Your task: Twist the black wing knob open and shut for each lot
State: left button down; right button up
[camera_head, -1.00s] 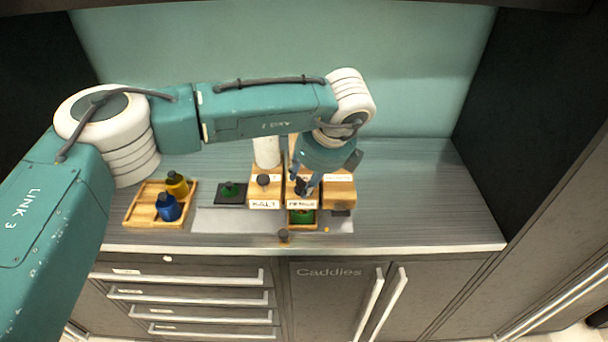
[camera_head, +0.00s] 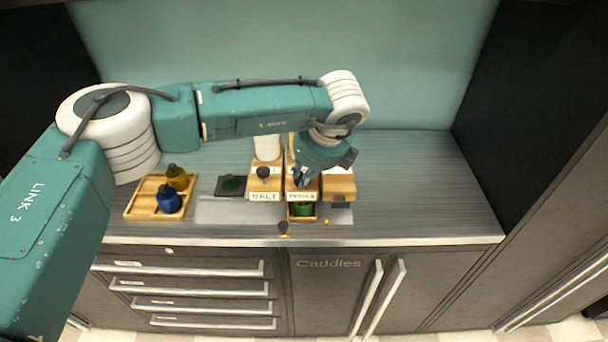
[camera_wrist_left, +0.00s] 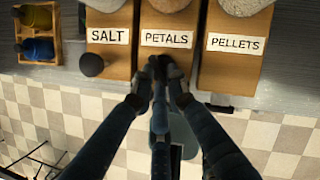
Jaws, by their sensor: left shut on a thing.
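Three wooden dispensers stand side by side on the counter, labelled SALT (camera_wrist_left: 109,36), PETALS (camera_wrist_left: 166,39) and PELLETS (camera_wrist_left: 235,44) in the left wrist view. My left gripper (camera_head: 302,179) is at the front of the PETALS dispenser, fingers pointing at it. In the left wrist view the fingertips (camera_wrist_left: 160,72) are shut on the black wing knob (camera_wrist_left: 159,62), which they mostly cover. The SALT dispenser has its own dark knob (camera_head: 264,173), untouched. A small wooden tray (camera_head: 302,219) holding something green sits under the PETALS front. My right gripper is not in view.
A wooden tray (camera_head: 133,211) with blue (camera_head: 168,203) and yellow (camera_head: 177,178) bottles stands left. A small dark-topped object (camera_head: 284,228) is at the front edge. The right counter is clear.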

pick_arm(q)
jog(key=m+b, duration=0.1)
jog(key=b, duration=0.2)
jog(key=m+b, duration=0.1)
jog(key=b, duration=0.2)
jog(key=f+m+h+b, duration=0.1)
jog(key=b, duration=0.2)
jog(key=shift+a+m+t, duration=0.3)
jog(key=shift+m+t, duration=0.1)
jog(key=m+b, duration=0.1)
jog(key=b, duration=0.1)
jog(key=m+h+b, duration=0.1)
jog(key=m+b, duration=0.1)
jog(key=m+h+b, duration=0.1)
jog(key=m+b, duration=0.1)
jog(key=b, duration=0.1)
jog(key=shift+w+a+r, duration=0.1)
jog(key=shift+a+r, duration=0.2)
jog(key=shift+a, duration=0.05)
jog(key=m, duration=0.1)
jog(key=m+h+b, duration=0.1)
jog(key=shift+w+a+r+m, duration=0.1)
jog(key=shift+r+m, duration=0.1)
jog(key=shift+m, duration=0.2)
jog(key=shift+w+a+r+m+g+h+b, duration=0.1)
jog(key=shift+m+g+h+b, duration=0.3)
jog(key=shift+m, duration=0.6)
jog(key=c, duration=1.7)
grip_release()
jog(key=shift+r, duration=0.1)
